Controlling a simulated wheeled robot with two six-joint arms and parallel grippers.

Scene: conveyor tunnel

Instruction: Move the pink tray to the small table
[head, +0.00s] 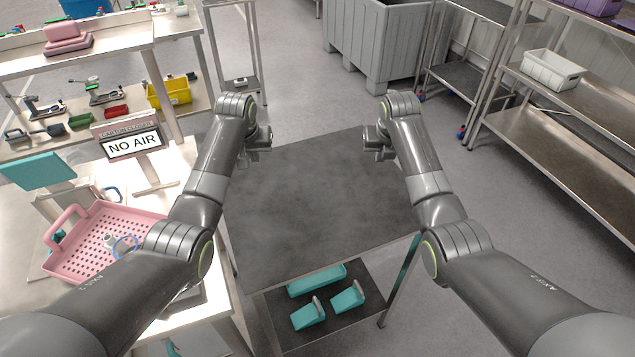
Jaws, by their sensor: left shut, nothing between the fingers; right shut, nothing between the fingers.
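The pink tray (75,262) is a perforated basket with raised handles. It sits on the white workbench (22,215) at the left, and small items, including a blue ring, lie in it. My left arm hides part of its right side. The small table (310,185) has a bare dark top and stands in front of me. My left gripper (262,143) is shut and empty over the table's far left corner. My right gripper (374,145) is shut and empty over its far right side. Both are apart from the tray.
A "NO AIR" sign (133,144) and a teal screen (37,171) stand on the workbench behind the tray. Teal items (318,280) lie on the table's lower shelf. A grey bin (375,40) and metal shelves (560,115) stand farther back. The tabletop is clear.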

